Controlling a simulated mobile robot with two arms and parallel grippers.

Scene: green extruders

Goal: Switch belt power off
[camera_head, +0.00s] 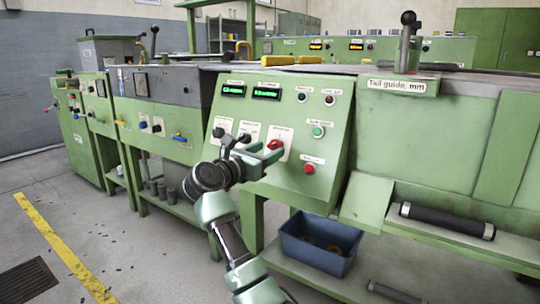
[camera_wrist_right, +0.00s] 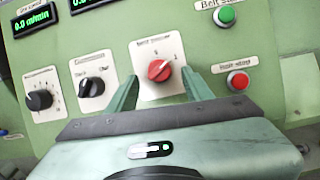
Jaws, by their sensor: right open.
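A red rotary switch (camera_wrist_right: 159,70) sits on a white plate on the sloped green panel. Its label is too blurred to read surely. It also shows in the head view (camera_head: 275,144). My right gripper (camera_wrist_right: 163,90) is open, with its two green fingers on either side of the red switch, just below it in the wrist view. Whether they touch the plate cannot be told. In the head view the right gripper (camera_head: 262,153) covers part of the panel's lower left. My left gripper is not in view.
Two black knobs (camera_wrist_right: 40,99) (camera_wrist_right: 91,86) are left of the red switch. A green button (camera_wrist_right: 226,16) and red button (camera_wrist_right: 238,80) are to its right. Green displays (camera_head: 266,93) are above. A blue bin (camera_head: 319,242) stands below the panel.

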